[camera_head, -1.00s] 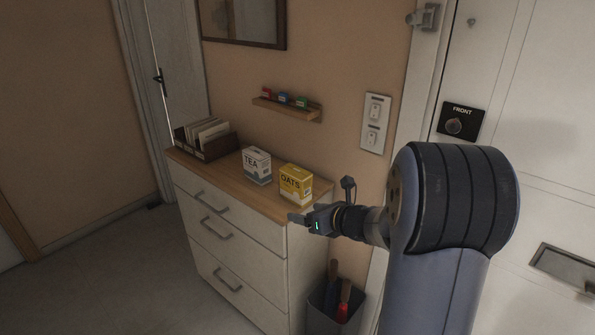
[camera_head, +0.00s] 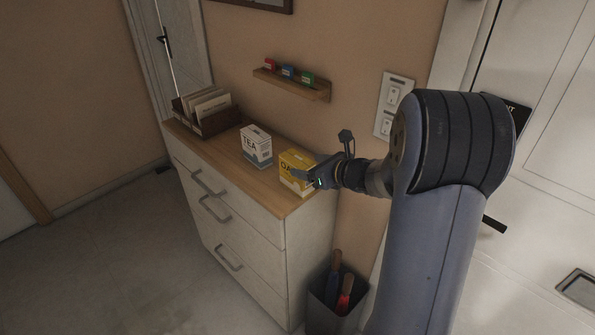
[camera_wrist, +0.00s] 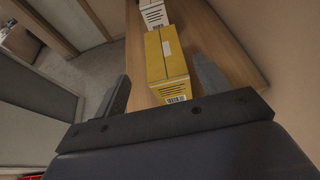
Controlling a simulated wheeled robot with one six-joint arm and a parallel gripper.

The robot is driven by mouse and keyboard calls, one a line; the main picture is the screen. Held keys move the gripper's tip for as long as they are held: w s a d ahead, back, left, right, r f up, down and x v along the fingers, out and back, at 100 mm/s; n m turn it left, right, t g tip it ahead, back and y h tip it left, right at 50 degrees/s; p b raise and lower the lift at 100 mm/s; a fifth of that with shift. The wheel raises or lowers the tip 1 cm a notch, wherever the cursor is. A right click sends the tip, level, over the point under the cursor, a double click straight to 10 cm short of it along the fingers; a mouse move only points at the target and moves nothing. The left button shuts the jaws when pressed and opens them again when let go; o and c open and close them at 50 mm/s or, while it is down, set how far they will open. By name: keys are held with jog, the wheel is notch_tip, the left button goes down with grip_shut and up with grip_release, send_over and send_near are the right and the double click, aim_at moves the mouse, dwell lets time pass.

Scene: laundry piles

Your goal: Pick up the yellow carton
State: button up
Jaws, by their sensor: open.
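The yellow carton (camera_head: 293,172), labelled as oats, stands upright on the wooden top of the white dresser, near its right end. My gripper (camera_head: 308,174) is at the carton's right side in the head view and hides part of its front. In the wrist view the yellow carton (camera_wrist: 166,62) lies ahead between the two open fingers of my gripper (camera_wrist: 160,85). The left finger is apart from it; the right finger is close to its side, and I cannot tell whether it touches. Nothing is held.
A white tea carton (camera_head: 256,146) stands just beyond the yellow one. A letter holder (camera_head: 209,122) sits at the dresser's far left. A small wall shelf (camera_head: 291,84) hangs above. A bin with umbrellas (camera_head: 335,302) stands right of the dresser (camera_head: 300,240).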

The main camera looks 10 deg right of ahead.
aim_at(297, 162)
jog(key=shift+d+p+x, duration=0.15)
jog(key=shift+p+x, duration=0.4)
jog(key=shift+x, duration=1.2)
jog(key=shift+d+p+x, duration=0.15)
jog(key=shift+p+x, duration=0.35)
jog(key=shift+x, duration=1.2)
jog(key=shift+w+f, duration=0.1)
jog(key=c, duration=1.1)
